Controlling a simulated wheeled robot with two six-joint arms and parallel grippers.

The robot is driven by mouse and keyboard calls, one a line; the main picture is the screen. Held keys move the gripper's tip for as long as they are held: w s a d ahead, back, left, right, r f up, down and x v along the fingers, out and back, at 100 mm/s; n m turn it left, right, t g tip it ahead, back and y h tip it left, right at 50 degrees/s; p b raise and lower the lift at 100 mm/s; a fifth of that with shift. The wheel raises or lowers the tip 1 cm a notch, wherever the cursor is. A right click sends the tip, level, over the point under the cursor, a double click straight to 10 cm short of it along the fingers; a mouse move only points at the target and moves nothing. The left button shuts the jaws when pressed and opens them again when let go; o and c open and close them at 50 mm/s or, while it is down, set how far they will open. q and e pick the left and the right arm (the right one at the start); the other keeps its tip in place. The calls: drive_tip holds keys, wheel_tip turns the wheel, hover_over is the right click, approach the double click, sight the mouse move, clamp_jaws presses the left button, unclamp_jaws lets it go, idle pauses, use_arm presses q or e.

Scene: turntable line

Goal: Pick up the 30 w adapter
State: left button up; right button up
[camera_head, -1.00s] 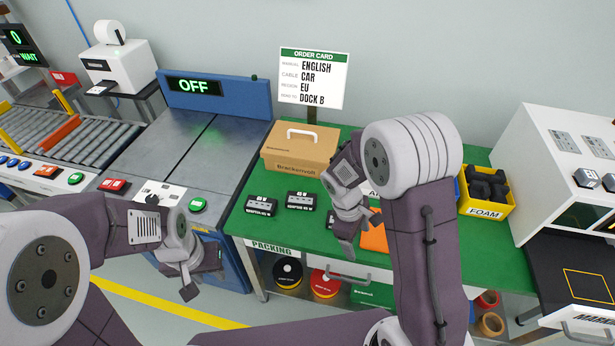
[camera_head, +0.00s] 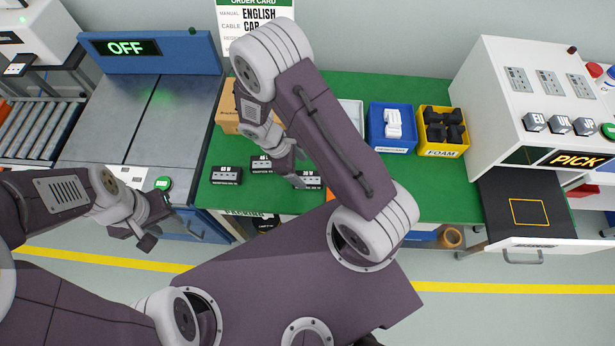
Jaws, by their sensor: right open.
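The 30 W adapter (camera_head: 310,181) is a small dark block with a white label. It lies on the green packing table (camera_head: 420,195), rightmost of three adapters. My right gripper (camera_head: 296,176) is open, pointing down just at its left side. The fingers partly overlap the adapter in the picture, and I cannot tell whether they touch it. The 45 W adapter (camera_head: 262,166) lies to the left, behind the gripper. The 65 W adapter (camera_head: 227,176) lies further left. My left gripper (camera_head: 152,232) hangs before the blue-framed conveyor unit, apart from the adapters; its jaw opening is unclear.
A cardboard box (camera_head: 227,112) stands behind the adapters, partly hidden by my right arm. A blue bin (camera_head: 374,134) with white items and a yellow foam bin (camera_head: 428,146) stand to the right. The table's front right is clear. The white PICK station (camera_head: 490,85) stands further right.

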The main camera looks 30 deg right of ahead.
sight(307, 178)
drive_tip(key=shift+s+d+f, duration=0.1)
drive_tip(key=shift+s+f, duration=0.1)
drive_tip(key=shift+f, duration=0.15)
drive_tip(key=shift+x, duration=2.55)
drive_tip(key=shift+w+f, duration=0.15)
drive_tip(key=shift+f, duration=0.05)
clamp_jaws()
drive_tip(key=shift+r, duration=0.1)
drive_tip(key=shift+r, duration=0.1)
